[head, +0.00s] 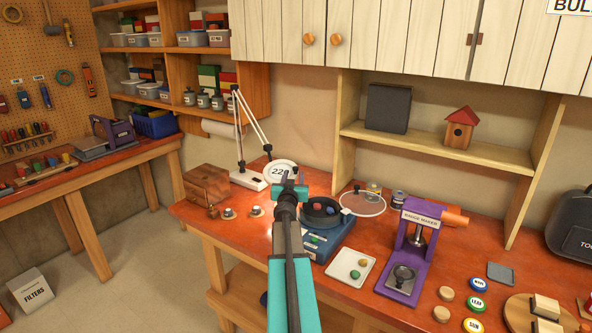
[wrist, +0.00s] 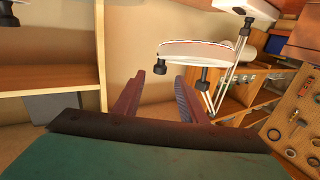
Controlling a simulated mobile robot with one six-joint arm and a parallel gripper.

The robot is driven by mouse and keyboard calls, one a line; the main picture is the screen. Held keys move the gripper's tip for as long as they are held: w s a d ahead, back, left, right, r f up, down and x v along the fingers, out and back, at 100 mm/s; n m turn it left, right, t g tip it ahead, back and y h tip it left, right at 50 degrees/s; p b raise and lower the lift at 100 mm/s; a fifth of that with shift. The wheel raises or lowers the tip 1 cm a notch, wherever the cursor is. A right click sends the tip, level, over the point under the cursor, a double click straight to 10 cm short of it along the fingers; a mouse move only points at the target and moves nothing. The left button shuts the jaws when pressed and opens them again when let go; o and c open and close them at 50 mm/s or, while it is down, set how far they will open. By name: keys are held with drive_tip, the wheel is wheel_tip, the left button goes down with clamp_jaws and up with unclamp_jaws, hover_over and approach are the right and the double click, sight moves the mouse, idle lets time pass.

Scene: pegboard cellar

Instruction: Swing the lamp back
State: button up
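The white lamp (head: 252,122) stands on the workbench, its jointed arm bent down to a round head (head: 281,168). In the wrist view the lamp's head (wrist: 195,47) is close ahead, tilted, with a black knob (wrist: 160,67) under its rim and another dark fitting to the right. My gripper (head: 290,183) is at the lamp's head in the head view and hides part of it. In the wrist view my gripper (wrist: 160,78) has its fingers apart, the knob showing between the tips. I cannot tell whether the knob is within the fingers' reach.
A blue machine with a black bowl (head: 320,212) stands beside my arm. A white tray (head: 350,267) and a purple badge maker (head: 413,245) are to the right. A wooden box (head: 206,185) stands left of the lamp. Cabinets (head: 400,40) hang above.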

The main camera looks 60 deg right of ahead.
sight(295, 170)
drive_tip(key=shift+x, duration=3.7)
drive_tip(key=shift+c, duration=0.3)
clamp_jaws()
